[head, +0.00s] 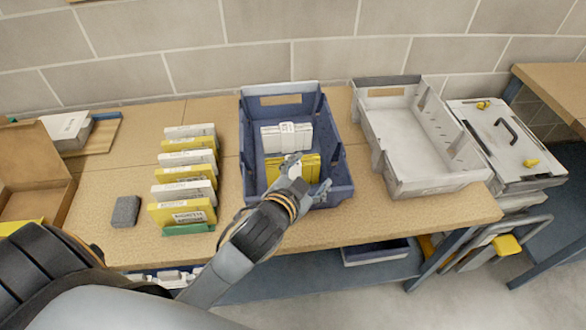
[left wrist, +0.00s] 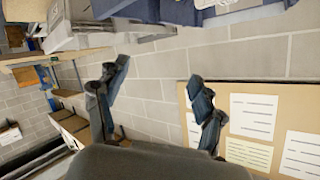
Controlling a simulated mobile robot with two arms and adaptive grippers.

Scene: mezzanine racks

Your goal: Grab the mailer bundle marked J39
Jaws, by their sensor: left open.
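Several white and yellow mailer bundles (head: 187,172) stand in a row on the bench, left of the blue crate. A white bundle (head: 287,138) with a band and a yellow bundle (head: 290,168) lie in the blue crate (head: 246,155). The labels are too small to read, so I cannot tell which bundle is J39. My left gripper (head: 309,174) is over the front part of the blue crate, by the yellow bundle, and covers part of it. Its fingers are apart and empty; they also show in the left wrist view (left wrist: 160,92). My right gripper is not seen.
An empty light grey crate (head: 425,187) stands right of the blue crate, with a lidded grey case (head: 505,140) beyond it. A dark grey block (head: 126,211) and an open cardboard box (head: 38,170) are at the left. A block wall (head: 330,50) closes the back.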

